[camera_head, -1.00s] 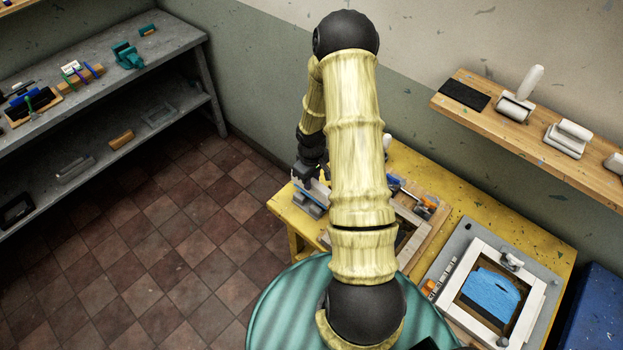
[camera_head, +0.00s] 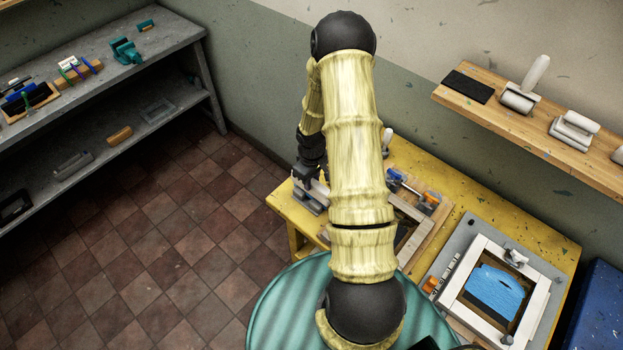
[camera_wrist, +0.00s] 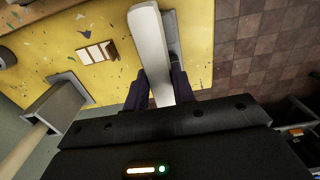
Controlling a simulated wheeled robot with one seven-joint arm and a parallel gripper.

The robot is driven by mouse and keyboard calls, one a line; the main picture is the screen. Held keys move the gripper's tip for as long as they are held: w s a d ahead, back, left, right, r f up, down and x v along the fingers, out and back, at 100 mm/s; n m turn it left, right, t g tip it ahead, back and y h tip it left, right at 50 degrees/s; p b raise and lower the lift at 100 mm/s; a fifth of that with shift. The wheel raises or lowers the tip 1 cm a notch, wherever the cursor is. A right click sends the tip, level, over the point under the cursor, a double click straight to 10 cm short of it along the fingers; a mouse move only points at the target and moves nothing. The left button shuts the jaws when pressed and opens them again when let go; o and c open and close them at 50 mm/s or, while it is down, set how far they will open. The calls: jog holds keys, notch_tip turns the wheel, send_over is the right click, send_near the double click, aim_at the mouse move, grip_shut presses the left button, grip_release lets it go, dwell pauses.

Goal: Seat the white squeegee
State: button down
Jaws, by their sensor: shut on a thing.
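The white squeegee (camera_wrist: 150,45) is a long pale bar between the fingers of my gripper (camera_wrist: 165,92) in the wrist view. My gripper is shut on it. A grey holder (camera_wrist: 173,38) shows beside and partly behind the bar, over the yellow table. I cannot tell whether the squeegee sits inside the holder or only lines up with it. In the head view my gripper (camera_head: 316,180) is low over the table's left end, at a grey holder (camera_head: 309,203). The squeegee is mostly hidden there by the gripper and my arm.
The yellow table (camera_head: 420,165) carries a wooden frame (camera_head: 432,222) and a white-framed screen with blue (camera_head: 497,291). A wall shelf (camera_head: 540,115) holds rollers. A grey rack (camera_head: 90,110) stands left. A pale-handled grey tool (camera_wrist: 55,105) is near my gripper in the wrist view.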

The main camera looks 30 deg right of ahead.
jog(key=shift+f+b, duration=0.4)
jog(key=shift+f, duration=0.2)
jog(key=shift+r, duration=0.1)
jog(key=c, duration=1.1)
grip_release()
jog(key=shift+r, duration=0.1)
notch_tip(320, 180, up, 17)
jog(key=b, duration=0.3)
jog(key=shift+r, duration=0.1)
jog(key=s+a+m+t+b, duration=0.1)
jog(key=s+a, duration=0.3)
jog(key=s+a+r+m, duration=0.1)
jog(key=s+a, duration=0.3)
jog(key=a, duration=0.1)
jog(key=s+a+r+m+t+b, duration=0.1)
jog(key=s+a+m, duration=0.1)
jog(key=s+a, duration=0.2)
jog(key=shift+s+a+t+b, duration=0.15)
jog(key=shift+a+t+b, duration=0.15)
jog(key=shift+b, duration=0.05)
